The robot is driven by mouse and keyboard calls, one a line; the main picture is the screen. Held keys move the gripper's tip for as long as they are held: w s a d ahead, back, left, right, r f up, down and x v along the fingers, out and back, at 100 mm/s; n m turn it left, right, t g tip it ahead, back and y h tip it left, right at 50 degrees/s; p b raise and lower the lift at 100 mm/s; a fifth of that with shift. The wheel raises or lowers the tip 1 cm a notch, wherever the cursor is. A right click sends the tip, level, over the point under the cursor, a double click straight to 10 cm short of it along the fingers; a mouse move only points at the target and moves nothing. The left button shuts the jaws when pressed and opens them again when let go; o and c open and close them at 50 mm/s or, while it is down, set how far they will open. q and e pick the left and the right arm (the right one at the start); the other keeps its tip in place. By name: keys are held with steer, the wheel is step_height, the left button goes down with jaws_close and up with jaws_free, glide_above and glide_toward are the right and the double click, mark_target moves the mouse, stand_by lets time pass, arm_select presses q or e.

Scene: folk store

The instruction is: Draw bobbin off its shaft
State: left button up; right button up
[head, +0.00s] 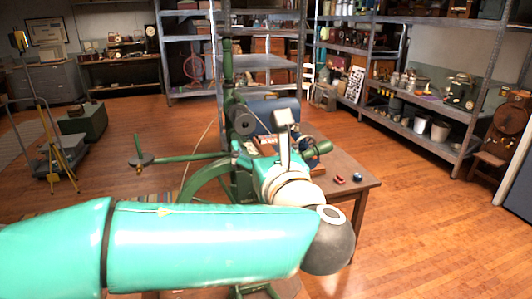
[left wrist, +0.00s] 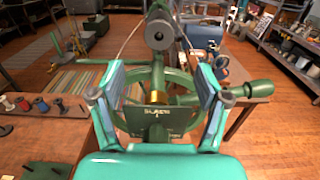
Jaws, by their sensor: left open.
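A green spinning wheel stands upright in the middle of the head view, with its post (head: 228,70) rising at the back. A dark grey cylinder (head: 243,120) with a hole in its end, which looks like the bobbin, sits high on the wheel. In the left wrist view this cylinder (left wrist: 158,30) faces me, beyond and above the fingers. My left gripper (left wrist: 159,80) is open and empty, its two fingers spread in front of the green wheel rim and a lettered plate (left wrist: 157,114). In the head view my teal left arm hides the lower wheel. My right gripper is not seen.
A wooden table (head: 352,186) stands behind and right, carrying a small red item (head: 340,180) and a blue ball (head: 358,177). Several coloured spools (left wrist: 40,105) stand at left in the wrist view. A green handle-like part (left wrist: 258,88) juts out right of the fingers.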

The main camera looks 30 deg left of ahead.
mark_target(247, 128)
arm_select(q)
steer(key=shift+p+x, duration=0.45)
steer(key=shift+x, duration=4.6)
steer(key=shift+f, duration=0.1)
steer(key=shift+c, duration=0.2)
steer(key=c, duration=0.8)
steer(key=shift+s, duration=0.1)
steer(key=v, duration=1.2)
steer(key=shift+d, duration=0.25)
steer(key=shift+s, duration=0.15)
